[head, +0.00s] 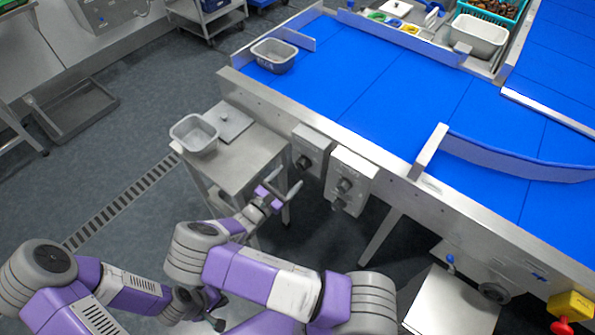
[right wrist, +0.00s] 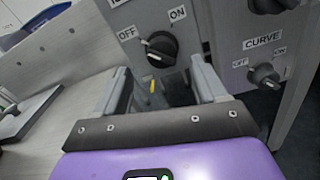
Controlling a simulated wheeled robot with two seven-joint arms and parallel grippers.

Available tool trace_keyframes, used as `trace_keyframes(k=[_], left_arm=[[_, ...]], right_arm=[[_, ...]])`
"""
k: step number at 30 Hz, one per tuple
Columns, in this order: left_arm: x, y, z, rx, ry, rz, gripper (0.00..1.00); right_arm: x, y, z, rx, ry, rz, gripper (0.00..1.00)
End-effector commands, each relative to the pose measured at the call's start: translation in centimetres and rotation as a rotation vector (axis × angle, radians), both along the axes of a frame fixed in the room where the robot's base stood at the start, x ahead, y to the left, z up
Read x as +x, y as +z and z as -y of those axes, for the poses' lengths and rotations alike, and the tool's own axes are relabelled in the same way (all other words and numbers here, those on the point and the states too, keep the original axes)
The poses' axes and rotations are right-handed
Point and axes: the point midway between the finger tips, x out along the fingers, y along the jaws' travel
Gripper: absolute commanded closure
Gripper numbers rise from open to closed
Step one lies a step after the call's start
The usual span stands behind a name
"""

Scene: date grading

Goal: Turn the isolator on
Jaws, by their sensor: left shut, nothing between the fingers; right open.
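The isolator (head: 310,146) is a grey box on the conveyor's side with a black rotary knob (head: 303,162). In the right wrist view its black knob (right wrist: 160,48) sits below the labels OFF, on the left, and ON, on the right. The pale mark on the knob lies on the OFF side. The top label is cut off. My right gripper (head: 283,190) is open and empty, in front of and below the knob; its two fingers also show in the right wrist view (right wrist: 165,88), apart from the knob. My left gripper (head: 217,321) is shut and empty, low near the bottom edge, partly hidden by my arm.
A second control box (head: 350,175) with knobs, one labelled CURVE (right wrist: 264,75), stands right of the isolator. A steel side table (head: 245,155) with a grey tub (head: 194,134) and a flat plate (head: 229,120) is to the left. The blue conveyor (head: 370,85) lies behind.

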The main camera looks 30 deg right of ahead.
Motion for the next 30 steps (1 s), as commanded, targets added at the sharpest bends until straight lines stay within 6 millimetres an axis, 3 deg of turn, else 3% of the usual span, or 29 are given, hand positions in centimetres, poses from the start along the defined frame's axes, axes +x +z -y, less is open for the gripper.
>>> trace_keyframes(k=[9, 20, 30], left_arm=[[0.0, -1.0, 0.0, 0.000, 0.000, 0.000, 1.00], [0.0, -1.0, 0.0, 0.000, 0.000, 0.000, 1.00], [0.0, -1.0, 0.0, 0.000, 0.000, 0.000, 1.00]], right_arm=[[1.6, -0.2, 4.3, 0.003, -0.006, -0.001, 0.29], [1.9, -0.1, 5.0, 0.005, -0.004, -0.003, 0.29], [1.9, -0.1, 5.0, 0.005, -0.005, -0.003, 0.78]])
